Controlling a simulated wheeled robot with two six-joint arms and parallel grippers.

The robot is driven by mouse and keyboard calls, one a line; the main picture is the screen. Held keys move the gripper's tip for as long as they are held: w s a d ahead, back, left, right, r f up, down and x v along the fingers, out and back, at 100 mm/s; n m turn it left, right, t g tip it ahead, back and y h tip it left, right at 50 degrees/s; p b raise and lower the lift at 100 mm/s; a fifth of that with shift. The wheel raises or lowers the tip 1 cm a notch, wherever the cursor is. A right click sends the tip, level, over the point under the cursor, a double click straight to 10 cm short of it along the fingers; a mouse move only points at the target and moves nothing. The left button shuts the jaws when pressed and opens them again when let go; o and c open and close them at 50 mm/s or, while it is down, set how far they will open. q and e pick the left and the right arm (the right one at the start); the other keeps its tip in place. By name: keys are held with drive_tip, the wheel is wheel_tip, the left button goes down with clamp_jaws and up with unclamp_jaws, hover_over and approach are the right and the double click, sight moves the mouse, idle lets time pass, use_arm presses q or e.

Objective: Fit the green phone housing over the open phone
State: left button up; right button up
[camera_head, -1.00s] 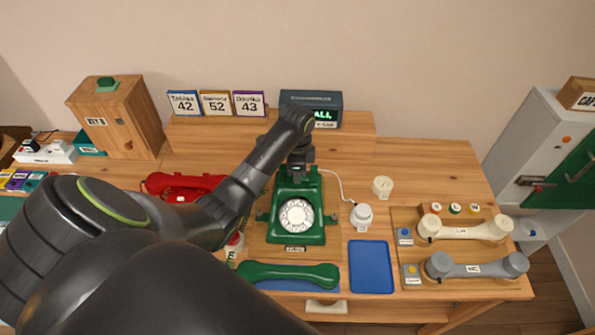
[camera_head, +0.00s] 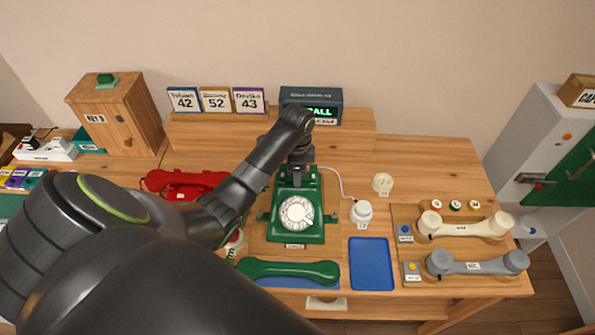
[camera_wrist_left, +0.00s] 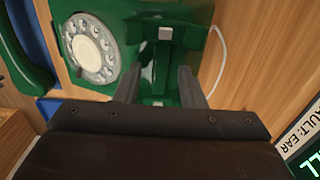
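The green phone housing (camera_head: 292,230), with a white-ringed dial, stands upright at the middle of the table. It also shows in the wrist view (camera_wrist_left: 140,20), running up from the gripper. No open inner parts of a phone show; what lies under the housing is hidden. My left gripper (camera_head: 297,172) is at the housing's rear cradle. In the wrist view the two fingers (camera_wrist_left: 158,80) are apart, with green cradle parts between and beyond them. I cannot tell whether they press on it. My right gripper is not in view.
A green handset (camera_head: 290,270) lies in front of the phone, with a blue tray (camera_head: 371,266) to its right. A red phone (camera_head: 183,185) is at left, partly behind my arm. A white cord runs to a small white piece (camera_head: 361,213). Cream (camera_head: 465,227) and grey (camera_head: 477,264) handsets lie at right.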

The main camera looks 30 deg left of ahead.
use_arm(q)
drive_tip(key=shift+o, duration=0.2)
drive_tip(key=shift+r, duration=0.1)
wheel_tip(320, 180, up, 6)
drive_tip(key=shift+f+b, duration=0.2)
drive_tip(key=shift+b, duration=0.2)
wheel_tip(320, 180, up, 12)
drive_tip(key=p, duration=1)
drive_tip(key=shift+f+p, duration=0.2)
drive_tip(key=shift+p, duration=0.15)
drive_tip(key=shift+s, duration=0.15)
